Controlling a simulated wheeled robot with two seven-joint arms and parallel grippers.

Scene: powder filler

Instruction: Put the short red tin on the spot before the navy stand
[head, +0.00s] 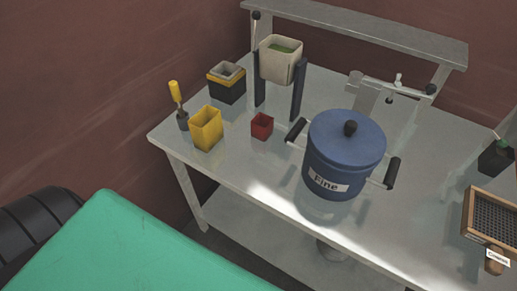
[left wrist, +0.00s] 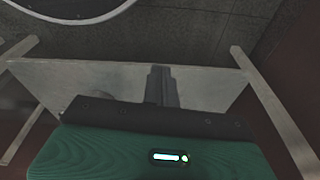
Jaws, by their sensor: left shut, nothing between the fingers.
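The short red tin (head: 262,127) stands upright on the metal table, open at the top. It is in front of the navy stand, whose two posts (head: 298,92) rise beside a cream hopper (head: 278,66) with green contents. No marked spot can be made out there. My left gripper (left wrist: 161,74) shows in the left wrist view, its dark fingers shut and empty, with no tin near it. In the head view the fingers of the left gripper do not show. My right gripper is in neither view.
A taller yellow tin (head: 206,130) stands left of the red tin, beside a yellow-handled tool (head: 175,95). A blue lidded pot (head: 345,155) labelled "Fine" is on the right. A black and yellow box (head: 226,85) is behind. A wooden sieve (head: 490,220) lies far right.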

